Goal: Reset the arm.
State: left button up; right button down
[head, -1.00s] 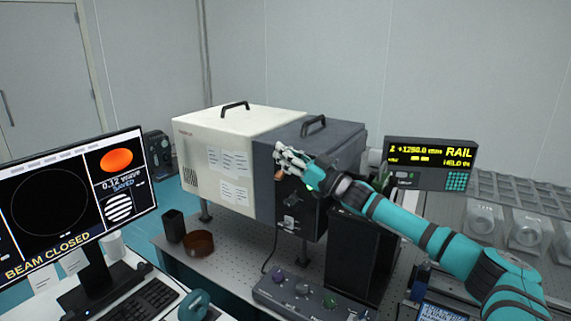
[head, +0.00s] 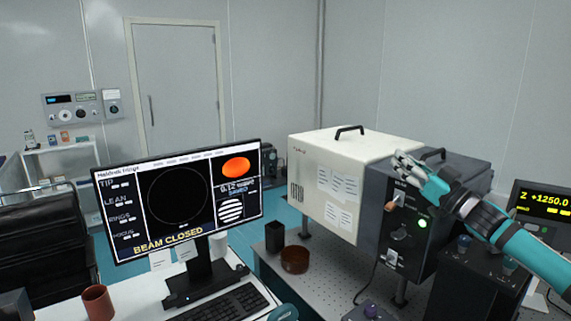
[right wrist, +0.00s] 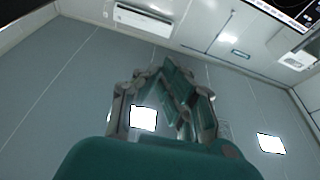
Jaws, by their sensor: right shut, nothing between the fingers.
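My right gripper (head: 402,163) reaches in from the right in the head view, at the upper part of the dark front section (head: 462,172) of a two-tone box. It is shut and empty. An orange knob or lever (head: 397,201) shows just below the fingers, apart from them in the picture. In the right wrist view the gripper (right wrist: 165,75) shows with its fingers together and nothing between them, against a grey wall.
A monitor (head: 178,200) reading "BEAM CLOSED" stands at left centre, with a keyboard (head: 225,303) before it. A brown bowl (head: 295,260) and black cup (head: 275,236) stand beside the box. A rail display (head: 543,205) is at right.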

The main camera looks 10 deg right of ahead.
jog(key=s+a+f+m+g+h, duration=0.1)
jog(key=a+f+g+h, duration=0.1)
jog(key=a+f, duration=0.8)
jog(key=s+a+f+g+h, duration=0.15)
jog(key=a+f, duration=0.55)
jog(key=f, duration=0.7)
jog(key=s+a+f+g+h, duration=0.1)
jog(key=s+a+f, duration=0.1)
jog(key=s+f, duration=0.15)
jog(key=s+a+f+g, duration=0.2)
jog(key=a+f, duration=0.1)
jog(key=f, duration=0.2)
jog(key=s+f+m+g+h, duration=0.1)
jog(key=s+f+g, duration=0.3)
jog(key=s, duration=0.7)
jog(key=s+f+g+h, duration=0.25)
jog(key=s+f, duration=0.25)
jog(key=s, duration=0.6)
jog(key=s+f+m+g, duration=0.1)
jog(key=s+f+g, duration=0.35)
jog(key=s, duration=0.55)
notch_tip(320, 180, down, 26)
jog(key=s, duration=0.2)
jog(key=s+d+f+g, duration=0.1)
jog(key=s+d+f, duration=0.1)
jog(key=s+f, duration=1.3)
jog(key=shift+s+d+f+h, duration=0.3)
jog(key=shift+s, duration=0.35)
